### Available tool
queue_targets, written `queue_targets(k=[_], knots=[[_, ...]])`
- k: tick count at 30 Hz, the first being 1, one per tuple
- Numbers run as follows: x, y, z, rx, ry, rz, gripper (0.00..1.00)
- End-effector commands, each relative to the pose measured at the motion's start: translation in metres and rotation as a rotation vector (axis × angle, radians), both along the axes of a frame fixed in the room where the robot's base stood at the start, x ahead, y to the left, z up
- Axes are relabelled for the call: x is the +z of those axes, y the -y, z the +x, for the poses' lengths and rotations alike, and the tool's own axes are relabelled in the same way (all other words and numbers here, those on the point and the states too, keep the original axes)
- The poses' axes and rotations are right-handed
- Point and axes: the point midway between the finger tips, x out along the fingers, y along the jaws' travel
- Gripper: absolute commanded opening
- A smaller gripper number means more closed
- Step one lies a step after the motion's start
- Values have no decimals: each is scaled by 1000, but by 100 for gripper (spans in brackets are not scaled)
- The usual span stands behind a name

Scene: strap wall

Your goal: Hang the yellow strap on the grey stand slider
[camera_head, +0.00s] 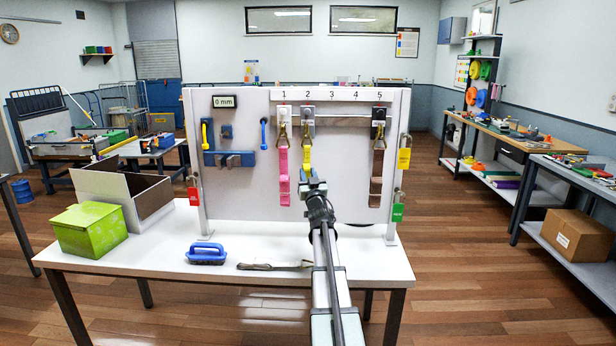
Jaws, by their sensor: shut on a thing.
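The yellow strap (307,157) is upright in front of the white board, below number 2. Its brass-coloured buckle (307,133) is just under a grey slider (308,113) on the rail; I cannot tell whether it hangs on it. My gripper (312,182) is shut at the strap's lower end, which the fingers partly hide. A pink strap (283,176) hangs below a pale slider (282,113) at number 1. A brown strap (376,178) hangs below a black slider (379,114) at number 5. The rail under numbers 3 and 4 has no strap.
The white table (215,270) carries a blue brush (206,254), a flat dark strip (270,266), a green box (91,229) and an open bin (155,207). A blue fixture (228,160) is on the board's left. Padlocks (404,158) hang at its edges.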

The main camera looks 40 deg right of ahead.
Motion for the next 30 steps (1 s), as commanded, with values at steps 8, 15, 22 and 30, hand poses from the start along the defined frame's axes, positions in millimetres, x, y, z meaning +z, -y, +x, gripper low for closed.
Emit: queue_targets(k=[8,15,22,30], knots=[[0,0,0,0,1,-1,41],[0,0,0,0,0,0,60],[0,0,0,0,0,0,60],[-5,-8,-14,0,0,0,60]])
